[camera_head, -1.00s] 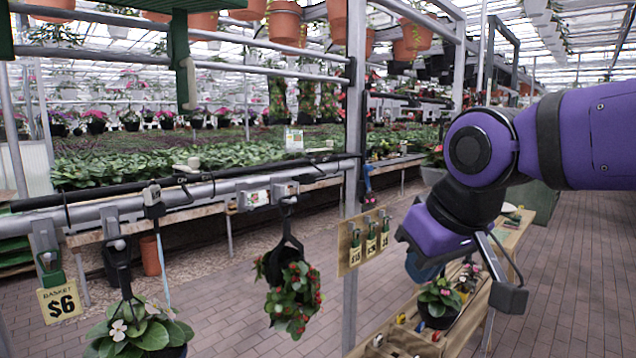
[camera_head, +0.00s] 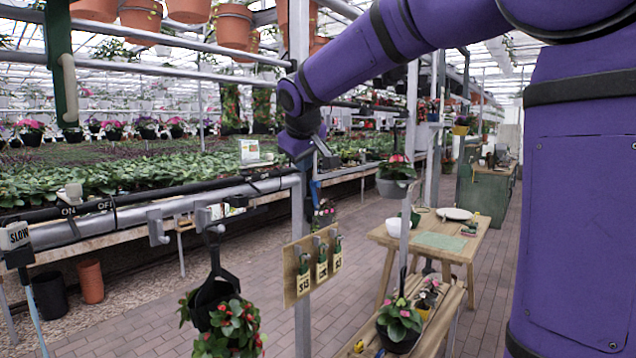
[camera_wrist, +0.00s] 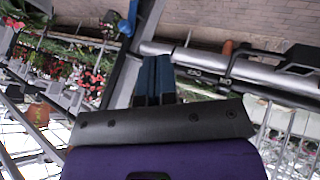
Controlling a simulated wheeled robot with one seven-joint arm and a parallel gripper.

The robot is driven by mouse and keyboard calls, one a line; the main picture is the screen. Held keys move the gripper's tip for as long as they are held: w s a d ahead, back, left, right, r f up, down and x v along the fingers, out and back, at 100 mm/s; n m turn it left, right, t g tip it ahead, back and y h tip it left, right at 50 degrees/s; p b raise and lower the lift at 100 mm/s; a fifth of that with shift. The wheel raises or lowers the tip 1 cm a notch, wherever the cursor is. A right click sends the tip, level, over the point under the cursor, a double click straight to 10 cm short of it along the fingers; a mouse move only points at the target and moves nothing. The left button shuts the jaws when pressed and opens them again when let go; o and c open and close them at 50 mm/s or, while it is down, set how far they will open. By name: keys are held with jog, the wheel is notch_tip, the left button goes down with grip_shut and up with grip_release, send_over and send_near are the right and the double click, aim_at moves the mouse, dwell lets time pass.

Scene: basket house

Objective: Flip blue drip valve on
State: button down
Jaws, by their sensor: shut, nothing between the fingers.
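The blue drip valve (camera_head: 315,190) is a small narrow blue piece beside the upright grey post, at the right end of the grey pipe. A blue piece, apparently the same valve (camera_wrist: 129,18), shows at the top of the wrist view, beyond my fingers and to their left. My gripper (camera_wrist: 153,65) has its two dark blue fingers shut together with nothing between them. In the head view my wrist is by the post, just above the valve, and the fingertips are hidden. I cannot tell whether the fingers touch the valve.
The grey pipe (camera_head: 150,211) carries ON and OFF labels and hooks. A wooden table (camera_head: 455,245) is farther right. The brick aisle is open.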

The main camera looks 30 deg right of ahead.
aim_at(318, 183)
jog(key=shift+w+d+f, duration=1.15)
jog(key=shift+w+f, duration=0.05)
jog(key=shift+w, duration=0.2)
jog(key=shift+w+d+f, duration=1.15)
jog(key=shift+w, duration=0.3)
jog(key=shift+w+d+f, duration=1.15)
jog(key=shift+w+f, duration=0.05)
jog(key=shift+w, duration=0.2)
jog(key=shift+w+d+r+g+y, duration=0.2)
jog(key=shift+d+r+g+y, duration=0.05)
jog(key=shift+d+y, duration=0.25)
jog(key=shift+w+d+r+g+y, duration=0.2)
jog(key=shift+d+r+g+y, duration=0.05)
jog(key=shift+d+y, duration=0.25)
jog(key=shift+w+d+r, duration=0.15)
jog(key=shift+d, duration=0.2)
jog(key=shift+r, duration=0.1)
